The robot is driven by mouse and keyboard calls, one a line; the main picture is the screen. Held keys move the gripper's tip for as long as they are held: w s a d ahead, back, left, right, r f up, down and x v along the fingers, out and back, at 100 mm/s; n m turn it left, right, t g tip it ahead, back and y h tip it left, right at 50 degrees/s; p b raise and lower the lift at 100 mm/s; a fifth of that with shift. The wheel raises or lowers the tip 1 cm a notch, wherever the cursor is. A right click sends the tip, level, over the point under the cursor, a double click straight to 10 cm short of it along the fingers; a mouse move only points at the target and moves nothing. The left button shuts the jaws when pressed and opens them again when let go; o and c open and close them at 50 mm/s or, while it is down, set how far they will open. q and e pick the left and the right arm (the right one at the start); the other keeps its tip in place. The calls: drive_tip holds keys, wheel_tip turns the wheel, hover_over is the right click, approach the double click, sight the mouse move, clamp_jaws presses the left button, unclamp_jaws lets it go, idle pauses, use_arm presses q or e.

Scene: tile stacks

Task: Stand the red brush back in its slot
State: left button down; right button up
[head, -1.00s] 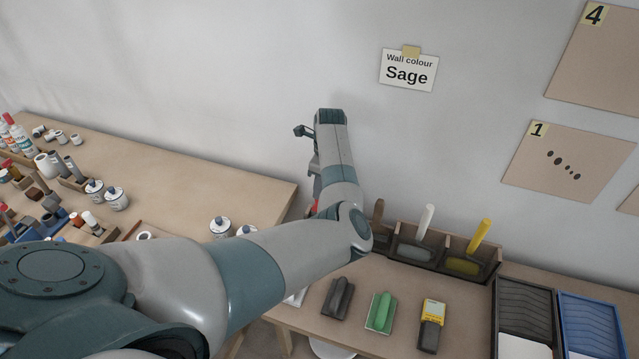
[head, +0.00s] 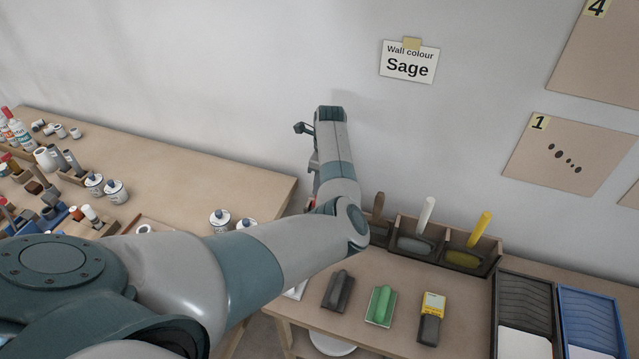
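The dark slotted rack (head: 458,259) stands on the right-hand table against the wall. Brushes with a brown handle (head: 379,204), a white handle (head: 427,212) and a yellow handle (head: 482,228) stand in it. My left arm reaches across the picture and covers the rack's left end. A small sliver of red (head: 311,204) shows beside my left forearm, perhaps part of the red brush; the rest is hidden. My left gripper (head: 313,165) is mostly hidden behind my own wrist, so its fingers and any hold cannot be made out. My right gripper is out of view.
A grey float (head: 338,292), a green float (head: 381,306) and a yellow-and-dark block (head: 431,318) lie in front of the rack. A black tray (head: 524,292) and a blue tray (head: 588,318) lie at right. Cans and bottles crowd the left table (head: 190,170).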

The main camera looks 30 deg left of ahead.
use_arm(q)
drive_tip(key=shift+f, duration=0.45)
drive_tip(key=c, duration=1.6)
unclamp_jaws()
drive_tip(key=shift+o, duration=0.2)
drive_tip(key=shift+r, duration=0.55)
wheel_tip(320, 180, up, 16)
drive_tip(key=d+b, duration=0.2)
drive_tip(key=b, duration=0.1)
drive_tip(key=shift+w, duration=0.25)
drive_tip(key=shift+r, duration=0.1)
